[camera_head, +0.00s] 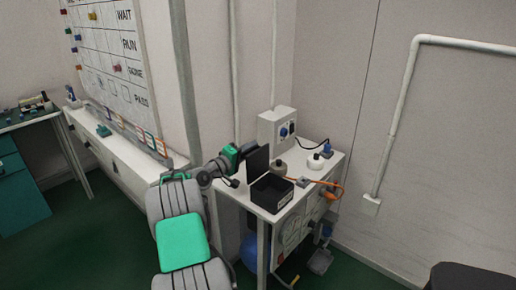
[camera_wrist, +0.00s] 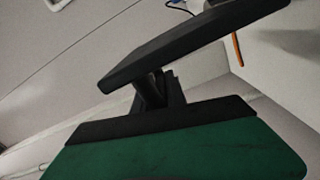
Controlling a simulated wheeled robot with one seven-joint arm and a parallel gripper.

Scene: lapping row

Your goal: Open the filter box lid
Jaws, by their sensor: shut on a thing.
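The filter box (camera_head: 268,204) is black with a pale label on its front and sits on a white bench. Its black lid (camera_head: 258,162) stands roughly upright at the box's back left side, and the dark inside of the box shows. My gripper (camera_head: 243,156) is at the lid's left side, shut on it. In the wrist view the lid (camera_wrist: 190,42) is a dark slab slanting across the top, with my gripper (camera_wrist: 155,90) against its underside. The exact contact of the fingertips is partly hidden there.
On the white bench (camera_head: 332,160) are a grey-brown knob-topped item (camera_head: 279,168), a white round item (camera_head: 315,162) and an orange cable (camera_head: 318,184). A grey socket box (camera_head: 277,128) is on the wall behind. A blue rounded thing (camera_head: 250,250) is under the bench.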

